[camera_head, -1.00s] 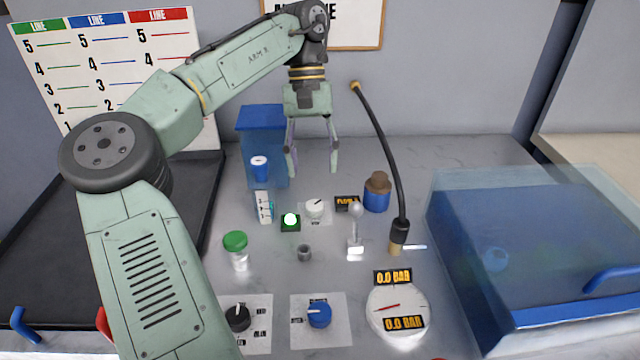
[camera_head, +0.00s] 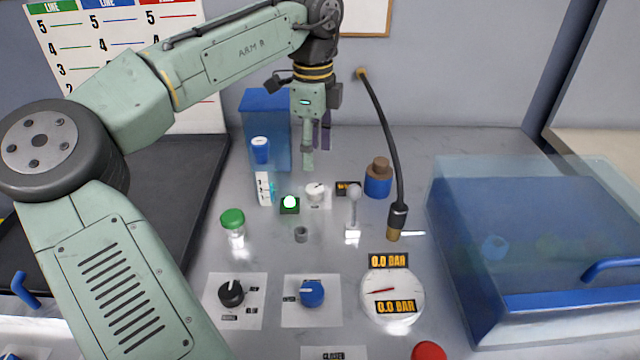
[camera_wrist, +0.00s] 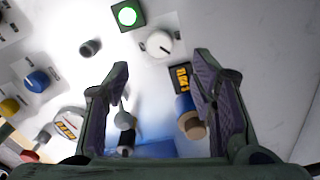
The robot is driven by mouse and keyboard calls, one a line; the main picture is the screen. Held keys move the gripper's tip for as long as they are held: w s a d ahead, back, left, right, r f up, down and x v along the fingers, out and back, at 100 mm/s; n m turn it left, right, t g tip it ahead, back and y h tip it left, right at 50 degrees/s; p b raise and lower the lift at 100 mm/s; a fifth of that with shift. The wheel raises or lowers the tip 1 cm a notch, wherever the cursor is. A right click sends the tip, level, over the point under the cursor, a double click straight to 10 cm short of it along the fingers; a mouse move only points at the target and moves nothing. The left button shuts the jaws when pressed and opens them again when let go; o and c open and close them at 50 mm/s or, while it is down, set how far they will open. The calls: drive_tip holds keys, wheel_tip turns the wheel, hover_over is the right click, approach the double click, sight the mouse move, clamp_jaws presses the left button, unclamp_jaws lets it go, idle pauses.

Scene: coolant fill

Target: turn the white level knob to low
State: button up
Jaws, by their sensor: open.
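The white level knob (camera_head: 315,192) is a small round dial with a dark pointer line, on a pale plate at the back middle of the bench. It also shows in the wrist view (camera_wrist: 159,43), beyond the fingertips, with nothing between the jaws. My gripper (camera_head: 315,158) hangs above and apart from the knob, pointing down, open and empty. In the wrist view its two purple-padded fingers (camera_wrist: 152,82) are spread wide. The plate's level markings are too small to read.
A lit green button (camera_head: 290,203) is just left of the knob, and a small display (camera_head: 348,188) is just right. A metal lever (camera_head: 353,212), a blue brown-capped bottle (camera_head: 379,178) and a black hose (camera_head: 388,140) stand to the right. A level gauge (camera_head: 264,187) stands left.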

sight(314, 188)
wheel_tip(314, 188, down, 9)
drive_tip(key=shift+f+p, duration=0.1)
drive_tip(key=shift+p, duration=0.6)
drive_tip(key=c, duration=1.1)
drive_tip(key=shift+c, duration=0.2)
drive_tip(key=shift+n, duration=0.4)
drive_tip(key=n, duration=0.3)
drive_tip(key=shift+n+p, duration=0.3)
drive_tip(key=n, duration=0.4)
drive_tip(key=shift+n, duration=0.4)
